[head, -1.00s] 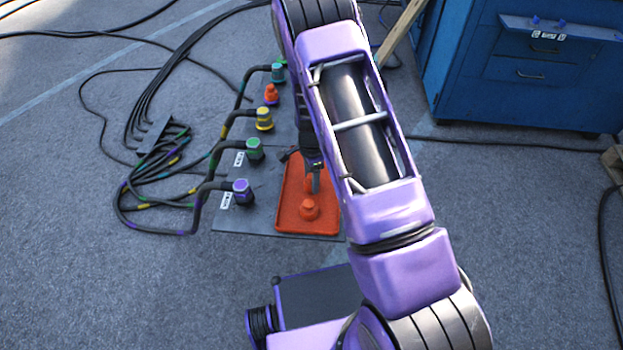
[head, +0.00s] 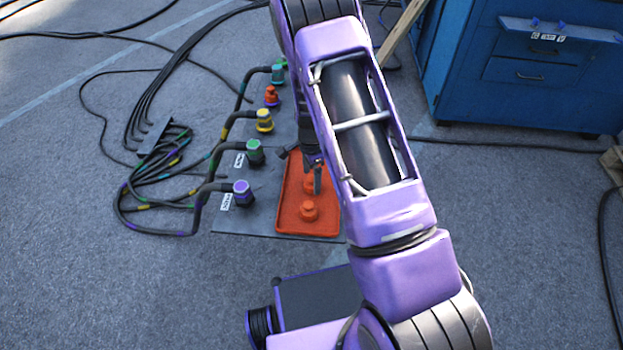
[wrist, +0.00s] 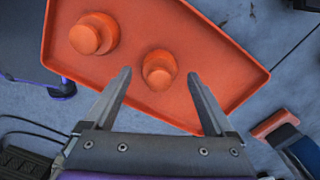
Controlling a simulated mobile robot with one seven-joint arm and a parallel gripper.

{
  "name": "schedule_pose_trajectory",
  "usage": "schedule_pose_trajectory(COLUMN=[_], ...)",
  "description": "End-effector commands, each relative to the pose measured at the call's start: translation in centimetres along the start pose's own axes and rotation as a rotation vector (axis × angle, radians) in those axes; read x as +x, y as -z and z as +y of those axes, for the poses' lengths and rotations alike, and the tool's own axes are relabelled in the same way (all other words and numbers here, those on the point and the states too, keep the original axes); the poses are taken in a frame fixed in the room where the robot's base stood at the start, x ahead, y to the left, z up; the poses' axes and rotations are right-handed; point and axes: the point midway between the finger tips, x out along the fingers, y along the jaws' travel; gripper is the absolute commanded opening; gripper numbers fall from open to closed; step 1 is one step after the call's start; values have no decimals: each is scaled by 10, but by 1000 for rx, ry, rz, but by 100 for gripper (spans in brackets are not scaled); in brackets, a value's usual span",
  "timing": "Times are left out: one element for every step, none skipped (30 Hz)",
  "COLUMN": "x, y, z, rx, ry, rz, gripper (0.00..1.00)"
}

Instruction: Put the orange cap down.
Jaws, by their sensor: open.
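An orange tray (head: 287,205) lies on the dark floor plate and holds two orange caps. One orange cap (head: 308,211) sits at the tray's near end, and it also shows at the upper left of the wrist view (wrist: 94,33). The second orange cap (wrist: 159,69) stands in the tray between my open fingertips in the wrist view, with a gap on each side. In the head view this cap (head: 309,186) is partly hidden by my gripper (head: 314,178), which points down over the tray. My gripper is open and grips nothing.
Left of the tray, a row of coloured plugs with cables stands on the plate, including a purple plug (head: 241,189) and a green plug (head: 254,152). A red-orange cap (head: 271,94) stands farther back. A blue drawer cabinet (head: 520,75) is at the upper right.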

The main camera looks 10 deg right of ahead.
Motion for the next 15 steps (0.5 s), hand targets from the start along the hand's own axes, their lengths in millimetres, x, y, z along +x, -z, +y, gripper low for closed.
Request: schedule_pose_trajectory(x=[-14,-20,-30,-36,-43,-52,-58,-65,-72,-77,-82,-88,-91,-95,-98], y=[-1,-1,-1,-1,-1,-1,-1,-1,0,0,-1,-1,-1,-1,0], z=[-1,-1,-1,0,-1,-1,-1,-1,0,0,0,0,0,0,0], rx=[-1,-1,-1,-1,-1,-1,-1,0,-1,-1,-1,-2,-2,-2,-2], ry=[3,3,4,3,3,3,3,3,2,2,1,1,1,0,-1], rz=[0,0,0,0,0,0,0,0,0,0,0,0,0,0,0], gripper=[89,89,89,89,89,89,89,89,89,89,89,89,89,89,89])
